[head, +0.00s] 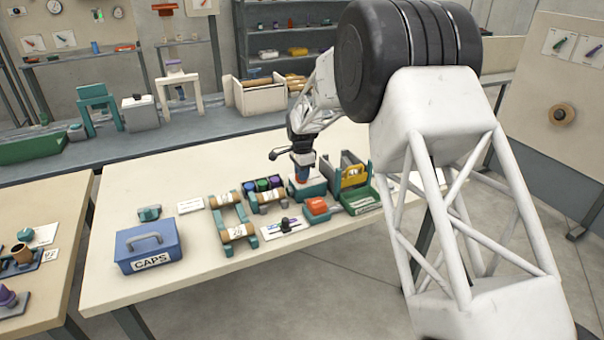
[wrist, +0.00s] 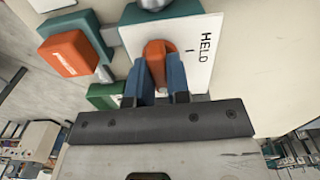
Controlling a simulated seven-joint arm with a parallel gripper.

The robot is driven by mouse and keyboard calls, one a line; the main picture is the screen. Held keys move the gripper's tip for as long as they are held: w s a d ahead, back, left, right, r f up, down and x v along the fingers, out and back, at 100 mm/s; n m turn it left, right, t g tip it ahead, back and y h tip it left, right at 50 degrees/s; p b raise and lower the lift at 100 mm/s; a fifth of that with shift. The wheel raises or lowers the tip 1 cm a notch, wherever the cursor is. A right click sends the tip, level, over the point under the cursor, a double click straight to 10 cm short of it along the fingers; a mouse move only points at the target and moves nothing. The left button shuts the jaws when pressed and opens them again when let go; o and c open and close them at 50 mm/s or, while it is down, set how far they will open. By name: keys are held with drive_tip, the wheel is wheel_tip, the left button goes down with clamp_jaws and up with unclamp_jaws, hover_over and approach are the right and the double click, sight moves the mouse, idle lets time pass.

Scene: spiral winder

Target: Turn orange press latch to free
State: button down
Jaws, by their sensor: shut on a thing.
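The orange press latch (wrist: 157,54) sits on a white plate (wrist: 196,72) with the printed word HELD and a short tick mark to the latch's right. My gripper (wrist: 161,82) is shut on the latch, with one blue finger on either side of it. In the head view my gripper (head: 302,174) points down at a teal-sided block (head: 311,189) near the right part of the table. The fingers hide the latch's lower part in the wrist view. No "free" marking can be seen.
An orange-topped teal block (head: 317,206) stands just in front, and a green tray (head: 361,200) is to the right. Wooden rolls on a teal frame (head: 241,216) and a blue CAPS box (head: 148,246) are to the left.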

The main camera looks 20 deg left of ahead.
drive_tip(key=shift+m, duration=0.3)
drive_tip(key=c, duration=1.1)
unclamp_jaws()
drive_tip(key=shift+r, duration=0.1)
drive_tip(key=shift+r, duration=3.85)
drive_tip(key=shift+d, duration=0.1)
